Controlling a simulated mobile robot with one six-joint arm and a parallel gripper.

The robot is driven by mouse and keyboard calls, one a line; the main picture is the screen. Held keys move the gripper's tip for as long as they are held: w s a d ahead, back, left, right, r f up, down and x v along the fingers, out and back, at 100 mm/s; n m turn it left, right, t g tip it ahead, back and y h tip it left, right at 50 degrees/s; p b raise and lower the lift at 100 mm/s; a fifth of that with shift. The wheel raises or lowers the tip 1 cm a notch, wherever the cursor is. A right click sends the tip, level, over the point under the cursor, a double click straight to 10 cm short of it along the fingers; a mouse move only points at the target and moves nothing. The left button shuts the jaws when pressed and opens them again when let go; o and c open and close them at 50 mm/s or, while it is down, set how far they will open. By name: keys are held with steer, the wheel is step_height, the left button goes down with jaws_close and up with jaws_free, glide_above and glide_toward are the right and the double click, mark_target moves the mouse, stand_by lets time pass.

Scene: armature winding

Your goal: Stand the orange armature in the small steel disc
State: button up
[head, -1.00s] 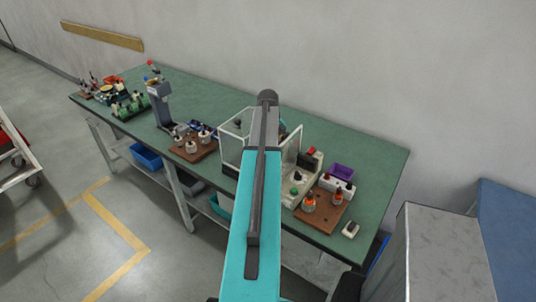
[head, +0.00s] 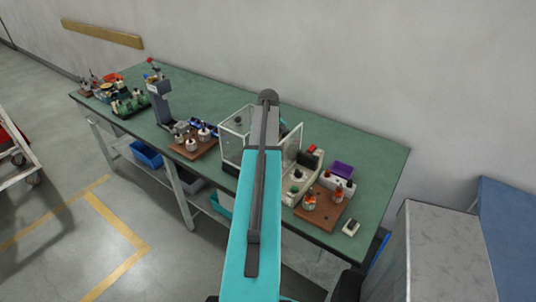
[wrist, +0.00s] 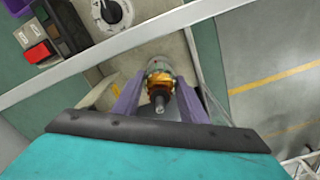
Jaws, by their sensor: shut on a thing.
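In the wrist view my gripper (wrist: 160,90) has its two purple-grey fingers closed on the orange armature (wrist: 159,87). Its metal shaft points toward the camera. A pale grey round part shows just beyond the armature; I cannot tell whether it is the small steel disc or the armature's own far end, nor whether they touch. In the head view my arm hides the gripper and the held armature.
Clear guard panels (head: 292,150) stand around the work spot. A cream machine (head: 312,162) is beside them; its black dial (wrist: 113,14) shows in the wrist view. A brown board (head: 322,213) with orange-topped parts lies to the right. The green bench (head: 375,165) is clear behind.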

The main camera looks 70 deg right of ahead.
steer(key=o, duration=1.4)
steer(key=shift+r, duration=0.1)
steer(key=shift+s+d, duration=0.1)
steer(key=shift+s, duration=0.05)
steer(key=shift+r, duration=0.15)
steer(key=shift+r+p, duration=1.3)
steer(key=shift+r, duration=0.75)
steer(key=shift+r, duration=0.15)
steer(key=shift+r+b, duration=2.25)
steer(key=shift+r, duration=4.5)
